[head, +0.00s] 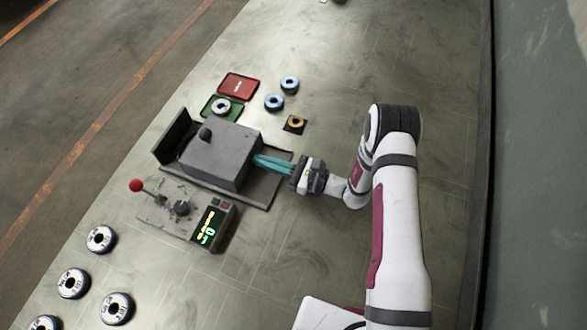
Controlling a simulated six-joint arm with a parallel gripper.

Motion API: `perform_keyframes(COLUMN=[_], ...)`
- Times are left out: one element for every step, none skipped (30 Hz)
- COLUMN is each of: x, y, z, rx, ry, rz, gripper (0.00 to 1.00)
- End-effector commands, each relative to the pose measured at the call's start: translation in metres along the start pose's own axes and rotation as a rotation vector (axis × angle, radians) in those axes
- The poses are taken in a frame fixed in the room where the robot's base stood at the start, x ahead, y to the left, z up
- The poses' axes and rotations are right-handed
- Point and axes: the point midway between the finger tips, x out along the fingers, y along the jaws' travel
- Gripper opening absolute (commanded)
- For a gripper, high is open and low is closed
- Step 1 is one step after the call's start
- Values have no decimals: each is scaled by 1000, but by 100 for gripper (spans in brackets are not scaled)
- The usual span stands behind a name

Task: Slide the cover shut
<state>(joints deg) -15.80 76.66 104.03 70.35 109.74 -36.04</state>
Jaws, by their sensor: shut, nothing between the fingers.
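The cover (219,155) is a grey box-like housing with a dark round knob on its top left. It sits on a dark base plate (263,192) that has an upright plate (176,136) at its left end. A narrow space shows between the cover and that upright plate. My gripper (257,162) is shut, with teal fingers pointing left at the cover's right side. The fingertips are at or very near that side; I cannot tell whether they touch. Nothing shows between the fingers.
A control panel (163,211) with a red-ball lever and lit display stands in front of the base. Red (239,86) and green (211,112) trays, blue-ringed discs (289,84) and an orange-ringed disc (296,122) lie behind. Several discs (73,283) lie lower left.

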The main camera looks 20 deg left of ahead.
Motion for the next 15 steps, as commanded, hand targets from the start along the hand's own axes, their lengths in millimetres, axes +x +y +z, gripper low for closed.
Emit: perform_keyframes(x=[1,2,2,2,2,1,1,1,1,1,0,-2,-5,-9,-16], y=[0,0,0,0,0,0,0,0,0,0,0,0,-1,-1,-1], z=[0,0,0,0,0,0,0,0,0,0,0,0,0,0,0], rx=[0,0,0,0,0,0,0,0,0,0,0,0,0,0,0], ry=[0,0,0,0,0,0,0,0,0,0,0,0,0,0,0], rz=[0,-1,-1,-1,-1,-1,-1,-1,-1,-1,-1,-2,-3,-4,-5], gripper=[0,0,0,0,0,0,0,0,0,0,0,0,0,0,0])
